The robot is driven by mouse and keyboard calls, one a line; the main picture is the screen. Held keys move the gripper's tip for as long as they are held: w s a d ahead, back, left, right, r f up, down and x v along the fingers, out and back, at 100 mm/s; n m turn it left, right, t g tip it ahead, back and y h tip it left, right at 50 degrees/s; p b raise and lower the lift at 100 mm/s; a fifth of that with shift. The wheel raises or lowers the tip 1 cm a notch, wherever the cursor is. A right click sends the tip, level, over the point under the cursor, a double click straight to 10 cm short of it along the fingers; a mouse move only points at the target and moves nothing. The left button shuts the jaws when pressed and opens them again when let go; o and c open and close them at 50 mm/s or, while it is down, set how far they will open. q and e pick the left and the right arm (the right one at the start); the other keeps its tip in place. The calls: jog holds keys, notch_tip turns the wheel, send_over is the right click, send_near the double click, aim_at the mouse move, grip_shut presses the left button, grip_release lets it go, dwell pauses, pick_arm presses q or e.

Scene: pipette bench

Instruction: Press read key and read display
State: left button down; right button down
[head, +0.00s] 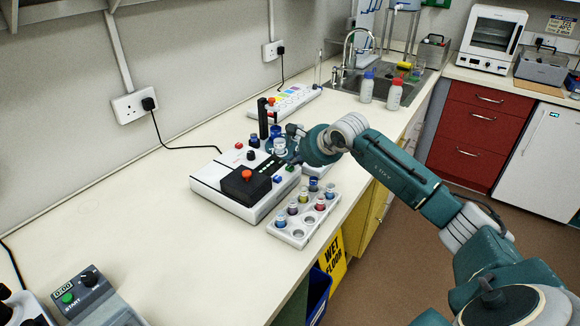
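A white bench instrument (208,180) stands on the counter in the middle of the head view. It has a dark raised block with an orange-red knob (247,175) and a small dark display (268,165) with green marks too small to read. Small red, blue and green keys sit around its top; I cannot tell which is the read key. My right gripper (272,142) is over the instrument's far right part, among dark upright parts. Its fingers are too small and mixed with these to tell open from shut, or whether it touches anything. My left gripper is out of view.
A white rack (290,236) with several coloured vials stands close in front, by the counter edge. A timer (80,294) showing 0:00 is at bottom left. The counter left of the instrument is clear.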

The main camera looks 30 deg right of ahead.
aim_at(295, 171)
jog(key=shift+r, duration=0.65)
notch_tip(295, 171, up, 6)
jog(key=p, duration=0.3)
jog(key=shift+f, duration=0.1)
dwell(0.8)
